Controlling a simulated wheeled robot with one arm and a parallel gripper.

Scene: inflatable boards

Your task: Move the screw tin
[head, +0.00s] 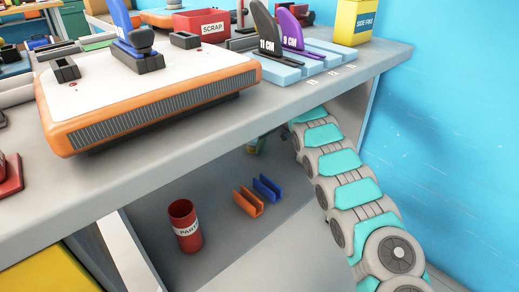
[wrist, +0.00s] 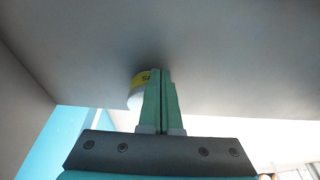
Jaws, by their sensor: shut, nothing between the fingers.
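In the wrist view a small white tin with a yellow label (wrist: 138,92) shows just left of my gripper (wrist: 161,72). Only the start of its lettering can be read, and its right part is hidden behind the green fingers. The fingers are pressed together, with nothing between them. The tin is beside or beyond them, not held; I cannot tell whether they touch it. In the head view my arm reaches under the bench top, and its end is mostly hidden by the bench edge.
The bench top (head: 130,190) overhangs the lower shelf (head: 200,262). On that shelf stand a red parts cup (head: 185,227), an orange channel piece (head: 247,203) and a blue one (head: 267,188). A blue wall (head: 450,130) stands to the right. The shelf's front is clear.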

